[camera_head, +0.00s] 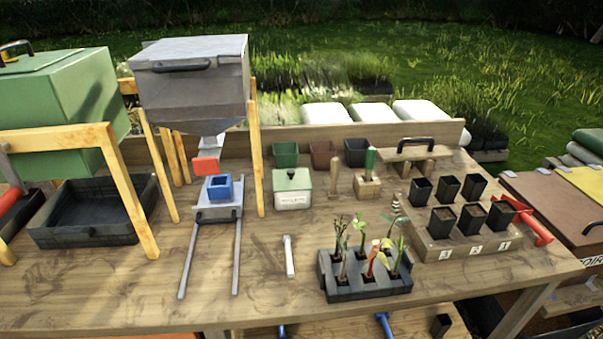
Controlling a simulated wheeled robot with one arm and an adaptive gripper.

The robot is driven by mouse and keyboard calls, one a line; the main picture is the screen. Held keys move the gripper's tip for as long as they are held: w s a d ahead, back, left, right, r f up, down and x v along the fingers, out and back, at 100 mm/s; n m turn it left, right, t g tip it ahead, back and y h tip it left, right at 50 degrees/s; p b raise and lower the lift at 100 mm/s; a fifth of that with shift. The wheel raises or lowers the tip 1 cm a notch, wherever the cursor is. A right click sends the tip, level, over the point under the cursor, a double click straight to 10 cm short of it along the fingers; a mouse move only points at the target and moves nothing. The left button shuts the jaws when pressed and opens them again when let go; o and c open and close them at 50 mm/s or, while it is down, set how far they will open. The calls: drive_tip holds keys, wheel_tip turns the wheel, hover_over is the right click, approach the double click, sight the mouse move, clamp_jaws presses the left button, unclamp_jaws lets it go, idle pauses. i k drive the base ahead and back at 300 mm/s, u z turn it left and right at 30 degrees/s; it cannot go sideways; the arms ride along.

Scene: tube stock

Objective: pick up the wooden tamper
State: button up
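A plain upright wooden peg (333,175) stands on the bench right of the pale green box, and looks like the wooden tamper. To its right, a green-handled tool (370,160) stands in a small wooden block (367,186). Further right is a wooden board with a black handle on top (408,152) and stubby wooden legs below; I cannot tell for sure which of these is called the tamper. The peg stands apart from its neighbours, with nothing on it. My gripper is not in view.
A black tray of seedlings (365,283) stands at the front, and a wooden rack of black pots (455,242) at the right. The pale green box (292,190) and a grey hopper (190,80) stand left. Bare wood lies before the peg.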

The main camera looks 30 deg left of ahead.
sight(333, 193)
drive_tip(key=u, duration=0.85)
drive_tip(key=i, duration=0.8)
drive_tip(key=u, duration=1.25)
drive_tip(key=i, duration=0.2)
drive_tip(key=u, duration=0.05)
